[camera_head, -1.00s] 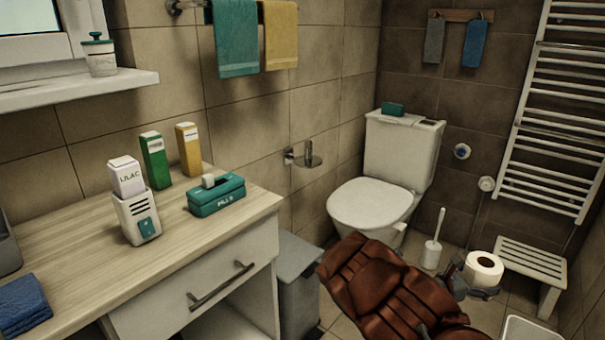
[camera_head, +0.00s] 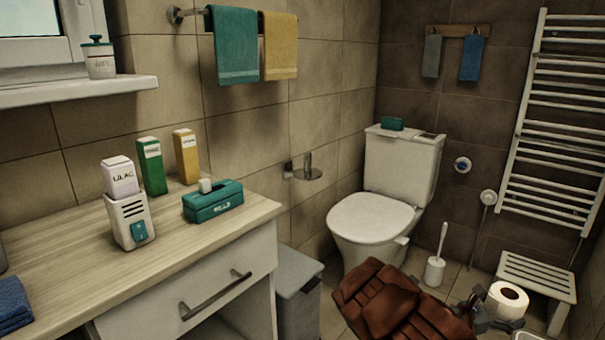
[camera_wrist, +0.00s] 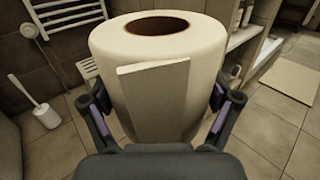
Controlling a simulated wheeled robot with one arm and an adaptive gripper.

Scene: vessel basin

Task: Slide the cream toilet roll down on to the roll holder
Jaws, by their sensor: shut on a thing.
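The cream toilet roll (camera_head: 508,298) is at the lower right of the head view, upright with its hole facing up. My gripper (camera_wrist: 158,105) is shut on the roll, with one finger on each side of it in the wrist view. A loose sheet hangs on the roll's near side (camera_wrist: 155,92).
The toilet (camera_head: 372,222) stands between the holder and the roll. A counter (camera_head: 90,265) with bottles and a teal box is at left, and a grey bin (camera_head: 297,290) stands beside it. A toilet brush (camera_head: 435,268) and white stool (camera_head: 536,275) are near the roll.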

